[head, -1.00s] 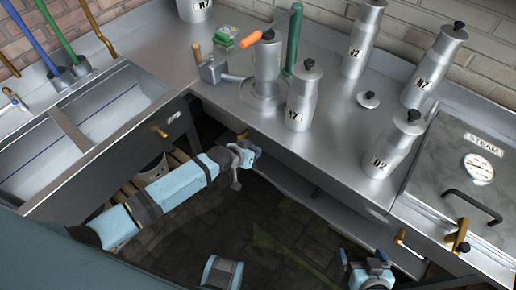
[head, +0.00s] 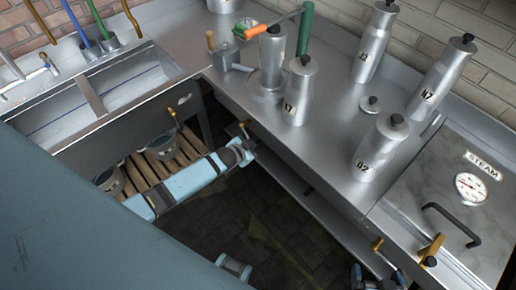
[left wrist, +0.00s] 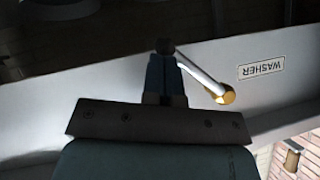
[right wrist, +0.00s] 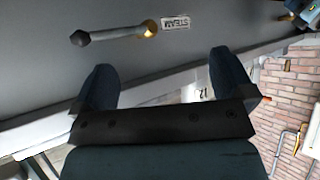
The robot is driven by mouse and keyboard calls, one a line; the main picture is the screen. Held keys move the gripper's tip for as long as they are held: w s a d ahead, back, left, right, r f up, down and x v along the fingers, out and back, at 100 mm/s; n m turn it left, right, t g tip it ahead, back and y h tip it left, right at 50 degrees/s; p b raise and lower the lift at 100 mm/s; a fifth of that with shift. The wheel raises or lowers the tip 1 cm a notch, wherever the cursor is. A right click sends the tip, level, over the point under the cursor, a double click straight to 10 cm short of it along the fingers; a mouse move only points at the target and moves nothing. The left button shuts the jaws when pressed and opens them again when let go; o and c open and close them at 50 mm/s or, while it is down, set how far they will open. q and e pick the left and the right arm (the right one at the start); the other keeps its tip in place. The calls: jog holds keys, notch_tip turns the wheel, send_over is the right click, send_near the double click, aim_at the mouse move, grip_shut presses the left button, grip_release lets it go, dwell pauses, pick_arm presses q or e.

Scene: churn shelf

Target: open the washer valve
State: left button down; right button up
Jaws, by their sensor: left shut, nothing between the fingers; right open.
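The washer valve shows in the left wrist view as a pale lever (left wrist: 203,77) with a brass hub (left wrist: 228,97) and a dark knob (left wrist: 165,47), beside a WASHER label (left wrist: 262,68). My left gripper (left wrist: 166,62) is shut and empty, its tips at the knob end of the lever; I cannot tell whether they touch. In the head view my left gripper (head: 243,152) is just below the counter's front edge. My right gripper (right wrist: 162,78) is open and empty, below a second lever (right wrist: 115,34) marked STEAM; in the head view it (head: 376,277) is at the bottom edge.
A steam box (head: 455,215) with a gauge stands at the right, a sink (head: 120,85) at the left. Buckets sit on a slatted rack (head: 150,175). The floor between is open.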

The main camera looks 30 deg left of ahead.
pick_arm(q)
jog(key=w+a+f+m+t+y+b, duration=0.1)
jog(key=a+f+m+t+y+b, duration=0.1)
jog(key=b, duration=0.7)
notch_tip(320, 180, down, 2)
jog(key=shift+w+a+f+m+t+y+b, duration=0.1)
jog(key=shift+w+a+m+t+y+b, duration=0.25)
jog(key=shift+a+m+y, duration=0.7)
pick_arm(e)
notch_tip(320, 180, down, 6)
jog(key=w+a, duration=0.1)
jog(key=shift+f+m, duration=0.15)
jog(key=shift+m, duration=0.15)
pick_arm(q)
jog(key=shift+a, duration=0.2)
pick_arm(e)
jog(key=shift+s+d+f, duration=0.2)
jog(key=shift+s, duration=0.05)
jog(key=shift+w, duration=0.1)
